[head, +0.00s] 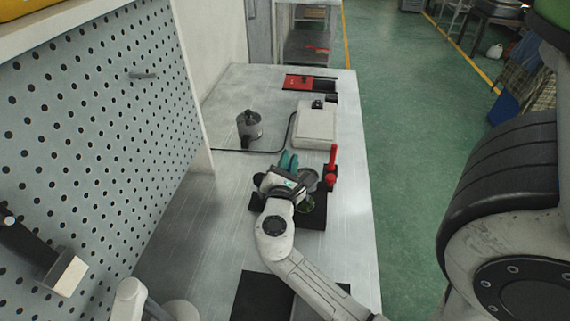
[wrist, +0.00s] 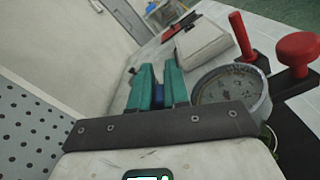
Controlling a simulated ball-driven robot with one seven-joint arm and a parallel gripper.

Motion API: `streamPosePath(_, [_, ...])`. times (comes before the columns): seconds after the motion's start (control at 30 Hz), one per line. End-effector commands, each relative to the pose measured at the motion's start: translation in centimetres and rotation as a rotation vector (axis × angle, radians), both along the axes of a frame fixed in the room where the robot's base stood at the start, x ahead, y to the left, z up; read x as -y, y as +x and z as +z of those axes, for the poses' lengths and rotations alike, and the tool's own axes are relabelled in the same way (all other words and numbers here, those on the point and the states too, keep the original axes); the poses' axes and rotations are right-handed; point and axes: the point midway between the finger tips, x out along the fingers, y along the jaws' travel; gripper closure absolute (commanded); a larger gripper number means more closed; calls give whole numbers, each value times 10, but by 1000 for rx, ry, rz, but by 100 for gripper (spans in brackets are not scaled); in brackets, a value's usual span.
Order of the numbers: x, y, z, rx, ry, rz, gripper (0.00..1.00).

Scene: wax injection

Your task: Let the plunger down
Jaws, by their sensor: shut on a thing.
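My gripper (head: 289,161) is over the black-based device in the middle of the table. In the wrist view its teal fingers (wrist: 158,88) are close together, with a small dark blue part (wrist: 157,97) between them. They are shut on that part. I cannot tell whether it is the plunger; most of it is hidden by the fingers. Right beside the fingers is a round grey metal cup or dial (wrist: 231,88) with a speckled face. A red lever (head: 333,158) and a red knob (wrist: 298,47) stand to its right. The black base (head: 316,216) is partly covered by my gripper.
Behind my gripper are a pale box (head: 315,128) and a grey metal pot (head: 249,127) on a dark-edged mat. A red-and-black tray (head: 310,83) lies at the far end. A perforated panel (head: 90,120) borders the left. Bare table lies at front left.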

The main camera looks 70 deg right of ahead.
Motion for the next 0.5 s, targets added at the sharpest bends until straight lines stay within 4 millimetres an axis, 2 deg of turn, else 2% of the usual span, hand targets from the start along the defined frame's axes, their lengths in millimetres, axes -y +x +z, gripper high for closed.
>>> streamPosePath(0.5, [0, -3, -3, 64, 11, 1, 100])
